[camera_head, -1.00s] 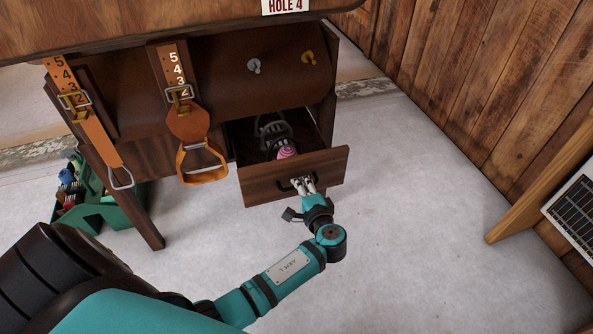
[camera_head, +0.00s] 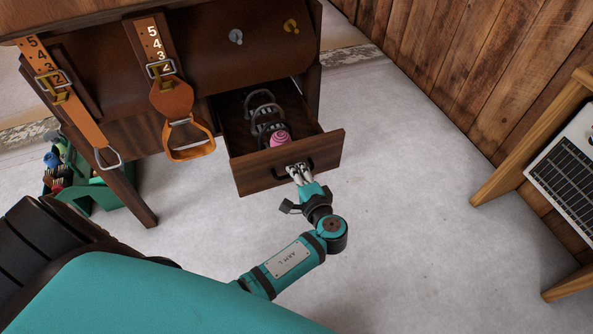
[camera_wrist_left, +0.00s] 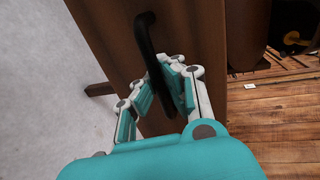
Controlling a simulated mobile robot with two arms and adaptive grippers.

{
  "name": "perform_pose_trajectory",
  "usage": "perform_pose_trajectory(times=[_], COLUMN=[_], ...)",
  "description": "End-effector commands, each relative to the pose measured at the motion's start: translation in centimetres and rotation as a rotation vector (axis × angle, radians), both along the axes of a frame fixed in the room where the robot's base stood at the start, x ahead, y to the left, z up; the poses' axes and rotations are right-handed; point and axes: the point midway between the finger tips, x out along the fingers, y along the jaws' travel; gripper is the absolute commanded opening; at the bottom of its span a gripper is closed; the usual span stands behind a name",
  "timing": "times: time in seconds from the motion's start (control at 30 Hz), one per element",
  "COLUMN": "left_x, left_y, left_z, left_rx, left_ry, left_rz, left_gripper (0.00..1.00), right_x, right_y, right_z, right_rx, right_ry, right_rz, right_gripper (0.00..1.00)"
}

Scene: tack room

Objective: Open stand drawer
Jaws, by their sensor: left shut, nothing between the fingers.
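The stand drawer (camera_head: 312,152) is pulled out from the wooden stand (camera_head: 190,75), and its inside shows. A pink round thing (camera_head: 279,138) and dark metal pieces (camera_head: 267,108) lie in it. The black bar handle (camera_head: 282,174) is on the drawer front. My left gripper (camera_head: 295,168) is shut at this handle, with nothing held between the fingers. My right gripper is not in view.
Two orange stirrup straps (camera_head: 175,95) hang from the stand's left part. A green caddy (camera_head: 95,190) stands on the floor at left. A wooden frame with a dark grille (camera_head: 565,150) is at right. The floor between is clear.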

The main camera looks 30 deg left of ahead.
Motion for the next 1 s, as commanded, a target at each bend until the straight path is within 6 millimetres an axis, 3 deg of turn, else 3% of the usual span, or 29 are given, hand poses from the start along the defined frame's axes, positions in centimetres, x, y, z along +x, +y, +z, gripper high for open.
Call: perform_pose_trajectory(times=[0.03,0.3,0.67,1.0], left_x=[0.0,0.0,-0.5,-4.8], left_y=[0.0,0.0,-0.7,-5.7], left_z=[0.0,0.0,0.1,1.5], left_rx=[-0.001,-0.001,-0.002,-0.005], left_ry=[0.0,0.001,0.0,0.002], left_rz=[0.0,0.0,-0.002,-0.001], left_gripper=[0.02,0.34,0.34,0.34], right_x=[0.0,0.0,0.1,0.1], right_y=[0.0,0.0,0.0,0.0], right_z=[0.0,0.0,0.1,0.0], right_rx=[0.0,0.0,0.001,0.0], right_ry=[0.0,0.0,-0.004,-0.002], right_rz=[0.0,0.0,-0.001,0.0], right_gripper=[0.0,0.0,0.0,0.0])
